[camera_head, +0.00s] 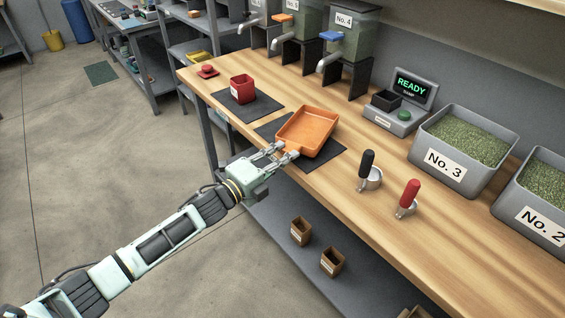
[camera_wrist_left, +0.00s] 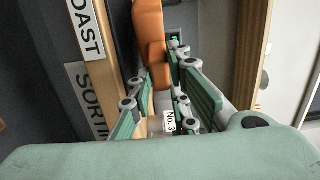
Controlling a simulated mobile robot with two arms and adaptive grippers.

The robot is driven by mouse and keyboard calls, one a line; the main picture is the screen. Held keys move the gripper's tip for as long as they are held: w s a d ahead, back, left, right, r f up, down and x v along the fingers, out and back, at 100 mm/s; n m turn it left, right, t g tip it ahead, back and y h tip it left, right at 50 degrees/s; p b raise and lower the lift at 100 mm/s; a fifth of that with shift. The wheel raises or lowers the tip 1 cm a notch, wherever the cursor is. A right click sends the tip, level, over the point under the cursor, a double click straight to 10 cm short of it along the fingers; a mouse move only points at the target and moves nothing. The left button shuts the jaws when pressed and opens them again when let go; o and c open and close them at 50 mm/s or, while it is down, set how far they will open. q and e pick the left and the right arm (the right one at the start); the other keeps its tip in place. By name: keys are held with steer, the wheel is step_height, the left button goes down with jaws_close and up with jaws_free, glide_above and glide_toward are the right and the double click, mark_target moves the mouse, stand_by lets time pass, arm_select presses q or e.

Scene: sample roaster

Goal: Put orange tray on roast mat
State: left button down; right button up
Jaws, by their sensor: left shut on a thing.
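The orange tray (camera_head: 307,127) is over a dark mat (camera_head: 328,157) near the bench's front edge, with part of the mat showing around it. I cannot tell whether the tray rests on the mat or is slightly above it. My left gripper (camera_head: 281,151) is shut on the tray's near end. In the left wrist view, its fingers (camera_wrist_left: 160,83) close around an orange part of the tray (camera_wrist_left: 148,24). Another dark mat (camera_head: 262,107) lies to the left. A "ROAST" label (camera_wrist_left: 84,29) shows in the left wrist view; which mat it marks is unclear. My right gripper is out of view.
A red container (camera_head: 243,89) stands on the left mat. Two scoops, with black (camera_head: 367,164) and red (camera_head: 410,192) handles, lie right of the tray. A scale (camera_head: 394,115) and the No. 3 bin (camera_head: 440,163) stand behind them. Dispensers line the back.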

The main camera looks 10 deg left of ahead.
arm_select(q)
steer(key=shift+f, duration=1.05)
steer(key=shift+f, duration=0.15)
steer(key=c, duration=1.9)
jaws_free()
steer(key=shift+s, duration=0.1)
steer(key=shift+b+v, duration=0.6)
steer(key=shift+v, duration=5.35)
